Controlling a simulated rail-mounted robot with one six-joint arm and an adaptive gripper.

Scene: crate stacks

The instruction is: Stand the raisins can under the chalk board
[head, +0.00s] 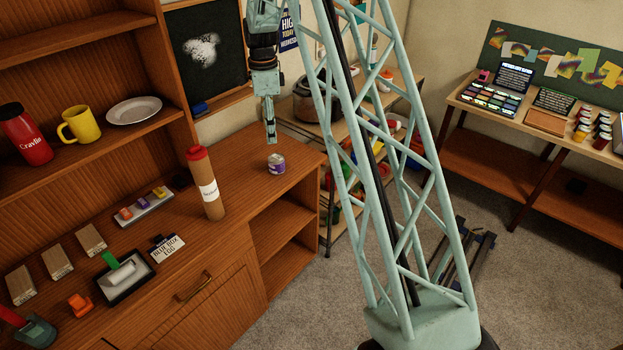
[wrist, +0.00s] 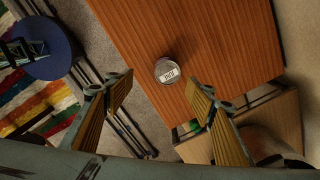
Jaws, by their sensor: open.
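A small can (head: 276,164) with a purple and pale label stands on the wooden cabinet top near its right end. I cannot read its label, so I cannot tell that it is the raisins can. The can also shows from above in the wrist view (wrist: 167,71), with a white patch on top. My gripper (head: 271,141) is open and empty, pointing down above the can and apart from it. In the wrist view the can lies just beyond my spread fingertips (wrist: 159,83). The dark chalk board (head: 205,62) with a white smudge hangs on the wall at the back left.
A tall brown tube (head: 208,184) with a red cap stands on the cabinet top (head: 245,182), left of the can. A blue eraser (head: 200,107) is on the ledge below the board. A shelf rack with a pot (head: 312,103) stands behind. Bare wood surrounds the can.

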